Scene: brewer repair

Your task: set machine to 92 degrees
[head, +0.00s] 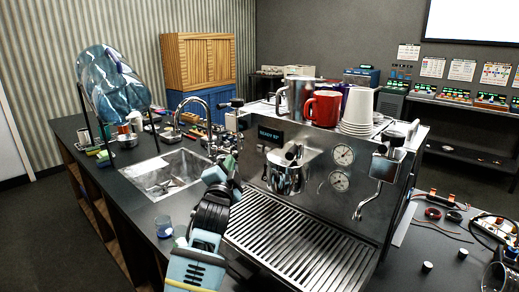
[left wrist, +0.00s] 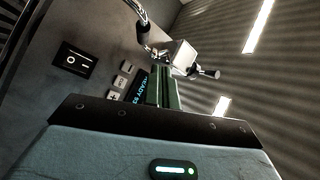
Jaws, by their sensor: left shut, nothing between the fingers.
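The steel espresso machine (head: 310,165) stands on the counter. Its small lit display (head: 269,135) reads READY and a number too small to read surely. In the left wrist view the display (left wrist: 138,90) is partly hidden behind my fingers. Beside it are a plus button (left wrist: 113,97), a middle button (left wrist: 120,82) and a minus button (left wrist: 127,68). The black power switch (left wrist: 73,60) is farther left. My left gripper (head: 232,163) is shut and empty, close to the machine's front left; contact with a button cannot be told. My right gripper is not in view.
A sink (head: 163,178) with a tap lies left of the machine. A red mug (head: 322,108) and stacked white cups (head: 360,110) stand on top.

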